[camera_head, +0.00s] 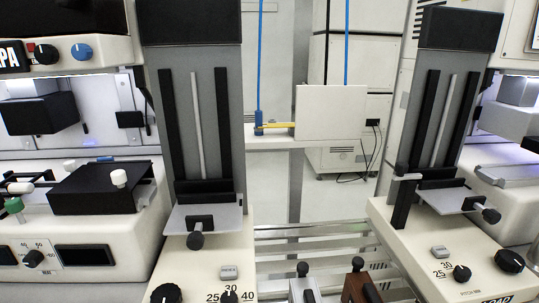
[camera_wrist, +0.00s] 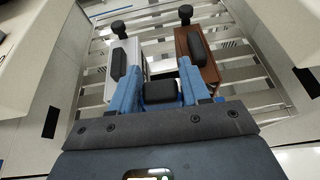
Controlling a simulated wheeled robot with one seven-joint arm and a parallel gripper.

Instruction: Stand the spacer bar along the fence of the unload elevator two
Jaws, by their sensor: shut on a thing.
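My gripper (camera_wrist: 159,84) has two blue fingers in the wrist view. They are shut on a dark block (camera_wrist: 160,93) with some blue around it. I cannot tell whether this block is part of the spacer bar, and its lower part is hidden. My gripper is outside the head view. Two elevator units stand in the head view, one at left (camera_head: 210,140) and one at right (camera_head: 457,110). Each has an upright grey back with dark strips and a small grey platform. A dark upright bar (camera_head: 400,205) stands at the left of the right platform. No unit number is legible.
Under my gripper is a slatted metal rack (camera_wrist: 150,25). A white item (camera_wrist: 121,60) and a brown item (camera_wrist: 199,62), each with a black grip, stand either side of the held block. The left platform (camera_head: 215,218) has a black knob in front and looks clear.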

